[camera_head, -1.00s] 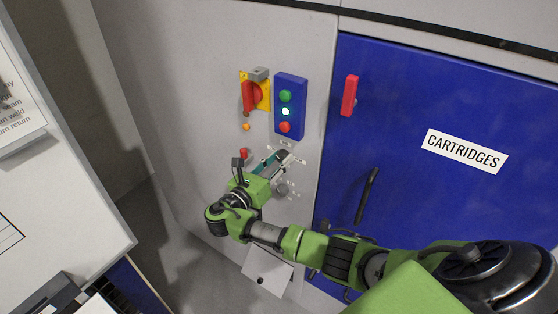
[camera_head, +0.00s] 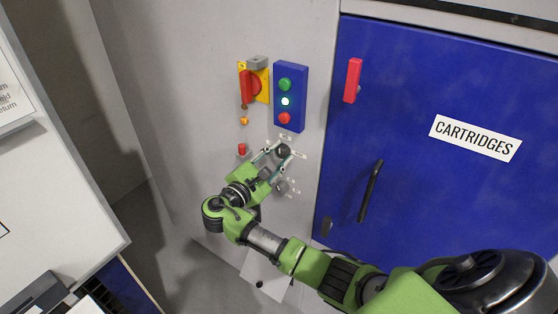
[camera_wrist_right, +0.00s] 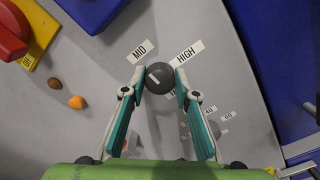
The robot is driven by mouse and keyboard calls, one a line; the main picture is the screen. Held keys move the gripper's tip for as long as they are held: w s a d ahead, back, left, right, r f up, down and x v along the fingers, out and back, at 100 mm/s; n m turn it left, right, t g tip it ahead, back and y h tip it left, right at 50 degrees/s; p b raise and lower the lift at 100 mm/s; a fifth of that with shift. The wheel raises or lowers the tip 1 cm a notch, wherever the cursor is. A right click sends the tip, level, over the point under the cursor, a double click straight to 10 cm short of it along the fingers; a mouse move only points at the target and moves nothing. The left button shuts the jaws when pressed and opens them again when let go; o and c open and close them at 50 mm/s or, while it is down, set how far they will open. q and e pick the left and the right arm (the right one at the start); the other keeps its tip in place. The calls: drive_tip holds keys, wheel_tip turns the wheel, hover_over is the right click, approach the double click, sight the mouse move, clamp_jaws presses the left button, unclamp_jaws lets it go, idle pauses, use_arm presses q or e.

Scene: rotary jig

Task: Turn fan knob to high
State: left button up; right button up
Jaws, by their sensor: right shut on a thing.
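The fan knob (camera_wrist_right: 160,78) is a dark grey round knob on the grey panel. In the wrist view, its white pointer mark is turned toward the upper left, toward the MID label (camera_wrist_right: 139,52). The HIGH label (camera_wrist_right: 185,54) is at its upper right, and a third label is partly hidden below. My right gripper (camera_wrist_right: 159,84) has one fingertip on each side of the knob and is shut on it. In the head view, the knob (camera_head: 283,151) shows at the tips of my right gripper (camera_head: 279,152). My left gripper is not in view.
A second grey knob (camera_head: 281,187) with number labels sits just below. A red-yellow switch (camera_head: 252,84) and a blue button box (camera_head: 290,97) are above. The blue CARTRIDGES door (camera_head: 430,200) with a black handle (camera_head: 370,191) is at the right. A red button (camera_head: 242,149) is left.

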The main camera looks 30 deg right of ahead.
drive_tip(key=m+b, duration=0.5)
drive_tip(key=b, duration=0.1)
drive_tip(key=m+b, duration=0.5)
drive_tip(key=b, duration=0.1)
drive_tip(key=f+m+b, duration=0.1)
drive_tip(key=m+b, duration=0.3)
drive_tip(key=b, duration=0.2)
drive_tip(key=shift+m+b, duration=0.35)
drive_tip(key=shift+m, duration=0.05)
drive_tip(key=shift+r+m+b, duration=0.2)
drive_tip(key=shift+m+b, duration=0.8)
drive_tip(key=shift+b, duration=0.2)
drive_tip(key=o, duration=1.1)
drive_tip(key=shift+r, duration=0.1)
drive_tip(key=v, duration=0.7)
drive_tip(key=shift+a, duration=0.3)
